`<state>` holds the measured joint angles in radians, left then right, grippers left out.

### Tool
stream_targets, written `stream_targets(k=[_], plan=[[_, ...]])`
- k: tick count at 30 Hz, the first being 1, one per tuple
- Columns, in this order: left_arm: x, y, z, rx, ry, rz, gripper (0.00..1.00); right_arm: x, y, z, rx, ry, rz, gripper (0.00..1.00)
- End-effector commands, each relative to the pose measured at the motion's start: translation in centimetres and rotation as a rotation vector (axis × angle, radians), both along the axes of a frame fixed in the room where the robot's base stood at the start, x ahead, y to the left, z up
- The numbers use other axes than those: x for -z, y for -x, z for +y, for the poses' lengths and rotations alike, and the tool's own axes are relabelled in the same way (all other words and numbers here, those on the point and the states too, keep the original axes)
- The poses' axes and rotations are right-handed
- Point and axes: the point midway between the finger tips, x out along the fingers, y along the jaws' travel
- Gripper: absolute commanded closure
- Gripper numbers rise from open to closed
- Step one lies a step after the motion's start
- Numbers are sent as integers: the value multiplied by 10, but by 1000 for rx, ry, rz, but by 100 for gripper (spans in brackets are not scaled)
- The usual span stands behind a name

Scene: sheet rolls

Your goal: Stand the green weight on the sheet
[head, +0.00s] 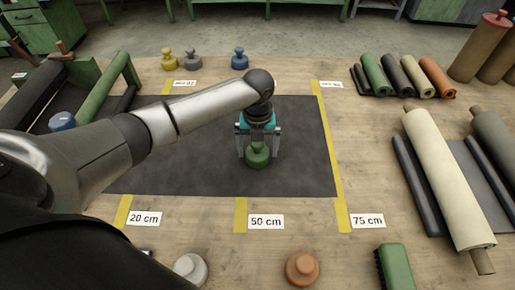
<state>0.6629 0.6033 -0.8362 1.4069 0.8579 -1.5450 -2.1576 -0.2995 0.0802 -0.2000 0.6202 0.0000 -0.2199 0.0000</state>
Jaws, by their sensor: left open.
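The green weight (257,157) stands upright on the dark sheet (190,150), right of its middle. The sheet lies flat on the wooden table between yellow tape strips. My left gripper (258,146) reaches over the sheet from the left and points down at the weight. Its fingers are open, one on each side of the weight's upper part. I cannot tell whether they touch it. My left arm hides part of the sheet's left side. My right gripper is not in view.
Yellow, grey and blue weights (239,58) stand behind the sheet. A white weight (191,269), an orange weight (302,268) and a green brush (395,267) are at the front. Sheet rolls (447,190) lie on the right. A green-framed roll holder (110,88) stands at the left.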

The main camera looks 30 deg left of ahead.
Motion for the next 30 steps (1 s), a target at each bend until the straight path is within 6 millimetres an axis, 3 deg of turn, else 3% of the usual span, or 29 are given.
stream_targets(k=[15,21,30], plan=[[-101,-1,0,0,1,-4,0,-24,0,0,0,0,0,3],[-116,-1,0,-2,0,-1,0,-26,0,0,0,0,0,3],[-117,-1,0,-2,0,-1,0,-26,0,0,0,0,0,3]])
